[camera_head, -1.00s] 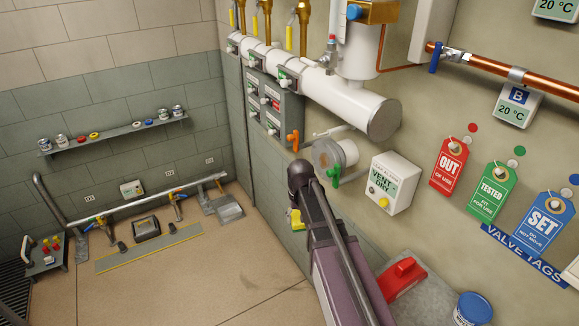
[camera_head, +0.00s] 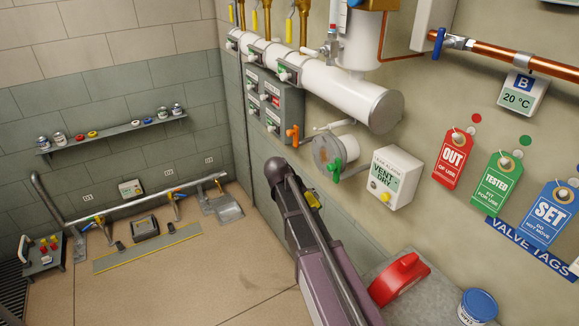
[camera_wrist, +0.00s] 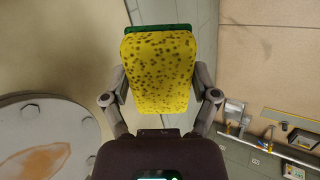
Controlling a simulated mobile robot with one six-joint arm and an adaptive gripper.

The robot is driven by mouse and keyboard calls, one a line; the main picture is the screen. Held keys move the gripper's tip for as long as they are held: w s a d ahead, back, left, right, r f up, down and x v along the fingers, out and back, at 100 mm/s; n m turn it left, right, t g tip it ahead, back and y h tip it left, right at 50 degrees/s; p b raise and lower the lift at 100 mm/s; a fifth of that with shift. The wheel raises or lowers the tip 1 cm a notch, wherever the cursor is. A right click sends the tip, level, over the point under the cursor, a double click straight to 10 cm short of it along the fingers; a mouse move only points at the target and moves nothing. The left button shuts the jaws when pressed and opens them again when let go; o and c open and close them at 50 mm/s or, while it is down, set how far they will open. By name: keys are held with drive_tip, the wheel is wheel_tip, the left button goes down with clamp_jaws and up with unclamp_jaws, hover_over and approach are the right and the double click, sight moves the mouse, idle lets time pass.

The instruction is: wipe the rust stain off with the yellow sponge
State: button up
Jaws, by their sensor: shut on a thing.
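The yellow sponge (camera_wrist: 158,75), dark-spotted with a green backing at its far edge, is gripped between the two fingers of my gripper (camera_wrist: 160,88) in the wrist view. The rust stain (camera_wrist: 35,163) is an orange-brown patch on a grey round bolted plate (camera_wrist: 75,120), at the lower left of the wrist view. The sponge is to the right of the plate in that picture, apart from it. In the head view my arm hides most of my gripper; a small yellow piece of the sponge (camera_head: 313,199) shows at its right side.
A grey round flange (camera_head: 328,152) with a green-handled valve sticks out of the wall near my arm. A white VENT DRY box (camera_head: 393,178) is to its right. A red object (camera_head: 400,278) and a blue-lidded can (camera_head: 478,305) stand on the grey ledge below. The floor at left is largely open.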

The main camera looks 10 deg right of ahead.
sight(325, 158)
drive_tip(key=w+r+t+h, duration=0.1)
drive_tip(key=r+h, duration=0.1)
drive_tip(key=w+r+n+t+h+b, duration=0.1)
drive_tip(key=w+r+h, duration=0.1)
drive_tip(key=w+r+t+h+b, duration=0.1)
drive_tip(key=r+h, duration=0.1)
drive_tip(key=shift+w+a+n, duration=0.2)
drive_tip(key=shift+a+n, duration=0.1)
drive_tip(key=shift+a, duration=0.1)
drive_tip(key=w+a+r+n+t+h+b, duration=0.1)
drive_tip(key=w+a+r+t+h+b, duration=0.1)
drive_tip(key=a+r+t+h, duration=0.1)
wheel_tip(325, 158, up, 2)
drive_tip(key=shift+w+a+r+h, duration=0.1)
drive_tip(key=shift+w+a+h, duration=0.3)
drive_tip(key=shift+a, duration=0.2)
drive_tip(key=shift+d, duration=0.15)
drive_tip(key=shift+x, duration=2.85)
drive_tip(key=shift+x, duration=1.05)
drive_tip(key=shift+s, duration=0.1)
drive_tip(key=shift+s+d, duration=0.35)
drive_tip(key=shift+s, duration=0.55)
drive_tip(key=shift+s+d, duration=0.35)
drive_tip(key=shift+s, duration=0.5)
